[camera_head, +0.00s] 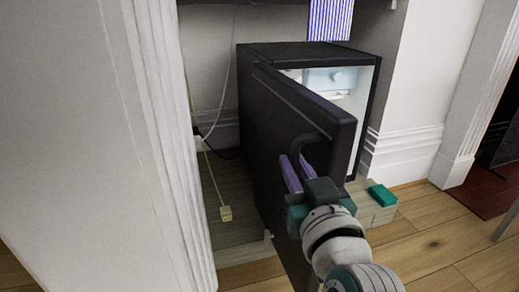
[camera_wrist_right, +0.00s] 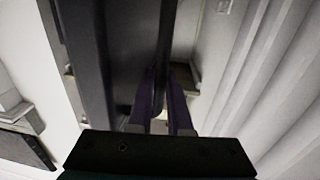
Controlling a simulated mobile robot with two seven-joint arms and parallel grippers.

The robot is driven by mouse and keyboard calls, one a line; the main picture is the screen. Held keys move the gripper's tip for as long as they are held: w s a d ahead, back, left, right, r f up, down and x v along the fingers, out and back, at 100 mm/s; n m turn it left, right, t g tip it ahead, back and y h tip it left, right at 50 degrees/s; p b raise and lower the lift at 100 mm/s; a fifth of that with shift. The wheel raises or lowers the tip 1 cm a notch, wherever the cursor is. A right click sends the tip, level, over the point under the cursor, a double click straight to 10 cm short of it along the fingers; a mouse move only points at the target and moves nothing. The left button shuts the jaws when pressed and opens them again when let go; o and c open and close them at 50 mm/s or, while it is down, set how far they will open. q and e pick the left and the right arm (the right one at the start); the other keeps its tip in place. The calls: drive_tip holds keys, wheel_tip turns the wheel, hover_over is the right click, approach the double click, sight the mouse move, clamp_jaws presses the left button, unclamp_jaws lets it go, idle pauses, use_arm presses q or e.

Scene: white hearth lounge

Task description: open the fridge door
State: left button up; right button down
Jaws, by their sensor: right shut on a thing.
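The small black fridge (camera_head: 290,51) stands in a wall recess. Its door (camera_head: 300,112) is partly open, swung out toward me, and the white lit interior (camera_head: 330,80) shows behind it. The dark door handle (camera_head: 312,137) is on the door's outer face near its free edge. My right gripper (camera_head: 293,163) has its purple fingers at the handle. In the right wrist view the fingers (camera_wrist_right: 163,88) are closed around the dark handle bar (camera_wrist_right: 165,52), beside the door. The fingers partly hide the handle. My left gripper is not in view.
A white fluted pillar (camera_head: 165,120) stands close on the left of the door. A cord with a small tan end (camera_head: 225,213) hangs between them. Wood floor (camera_head: 430,240) is open at right.

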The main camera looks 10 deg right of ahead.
drive_tip(key=shift+f, duration=0.2)
drive_tip(key=c, duration=1.2)
unclamp_jaws()
drive_tip(key=shift+d, duration=0.1)
drive_tip(key=shift+c, duration=0.2)
drive_tip(key=shift+o, duration=0.6)
drive_tip(key=shift+w+r, duration=0.1)
drive_tip(key=shift+r, duration=0.05)
drive_tip(key=shift+s+p, duration=0.35)
drive_tip(key=shift+s, duration=0.05)
drive_tip(key=s+p, duration=0.4)
drive_tip(key=s, duration=0.5)
drive_tip(key=shift+a, duration=0.2)
drive_tip(key=shift+r, duration=0.1)
